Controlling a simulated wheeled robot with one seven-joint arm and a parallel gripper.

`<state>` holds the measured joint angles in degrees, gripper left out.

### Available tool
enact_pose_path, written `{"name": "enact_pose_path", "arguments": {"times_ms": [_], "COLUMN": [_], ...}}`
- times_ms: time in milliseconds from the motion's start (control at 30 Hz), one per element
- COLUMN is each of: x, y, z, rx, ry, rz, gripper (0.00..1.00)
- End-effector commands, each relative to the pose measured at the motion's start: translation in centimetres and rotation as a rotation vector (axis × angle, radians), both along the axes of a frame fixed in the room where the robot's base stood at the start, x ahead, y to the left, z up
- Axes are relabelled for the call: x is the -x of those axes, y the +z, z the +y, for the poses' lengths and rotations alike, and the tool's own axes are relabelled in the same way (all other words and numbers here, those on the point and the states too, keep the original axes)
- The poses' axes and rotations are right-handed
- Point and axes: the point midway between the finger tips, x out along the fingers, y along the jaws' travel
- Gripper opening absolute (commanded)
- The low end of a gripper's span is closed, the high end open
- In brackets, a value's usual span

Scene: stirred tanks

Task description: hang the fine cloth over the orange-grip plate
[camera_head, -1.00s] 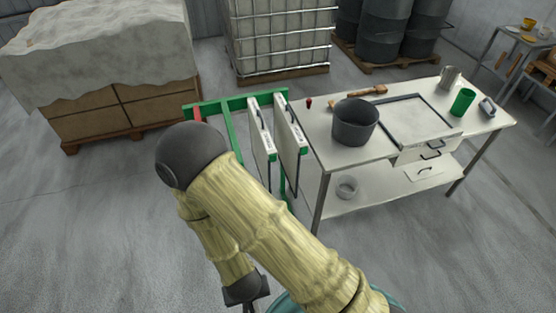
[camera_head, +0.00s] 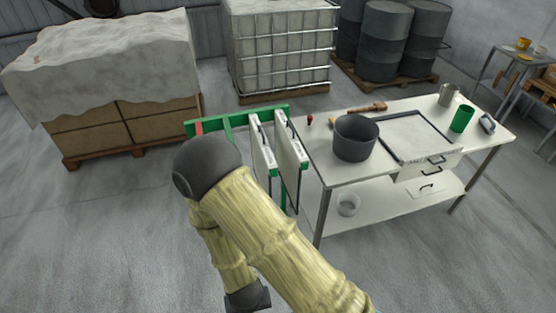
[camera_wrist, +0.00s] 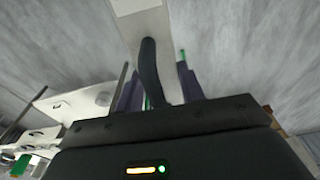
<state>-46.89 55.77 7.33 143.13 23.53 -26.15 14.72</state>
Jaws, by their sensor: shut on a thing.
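In the wrist view my gripper (camera_wrist: 157,78) has its two dark fingers on either side of a white plate (camera_wrist: 140,18) with a black curved handle (camera_wrist: 150,70). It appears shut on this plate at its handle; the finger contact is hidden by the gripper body. In the head view my arm hides the gripper. Two white plates, a left one (camera_head: 265,150) and a right one (camera_head: 289,150), stand upright with dark handles on a green rack (camera_head: 240,119). A red piece (camera_head: 198,128) is at the rack's left. I see no orange grip and cannot make out a cloth.
A white bench (camera_head: 335,170) stands right of the rack, with a grey pot (camera_head: 356,138), a wooden-handled tool (camera_head: 358,108) and a green cup (camera_head: 462,119). Covered boxes (camera_head: 130,122) on a pallet stand at the left. The floor at the left front is clear.

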Motion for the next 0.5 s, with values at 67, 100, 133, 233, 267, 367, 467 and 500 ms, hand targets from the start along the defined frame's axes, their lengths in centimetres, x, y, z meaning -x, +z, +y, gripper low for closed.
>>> {"name": "enact_pose_path", "arguments": {"times_ms": [67, 100, 133, 233, 267, 367, 467, 500], "x": [-1.3, -1.9, -2.4, -4.0, -4.5, -6.3, -8.4, -9.3], "y": [-1.0, -1.4, -1.6, -2.5, -2.7, -3.7, -4.7, -5.2], "z": [-0.2, -0.3, -0.4, -0.9, -1.0, -1.7, -2.7, -3.2], "rx": [-0.003, -0.001, -0.001, -0.002, -0.002, -0.001, -0.002, -0.002], "ry": [-0.016, -0.023, -0.029, -0.045, -0.048, -0.068, -0.088, -0.097], "rz": [-0.003, -0.003, -0.003, -0.003, -0.004, -0.004, -0.005, -0.005], "gripper": [0.00, 0.00, 0.00, 0.00, 0.00, 0.00, 0.00, 0.00]}}
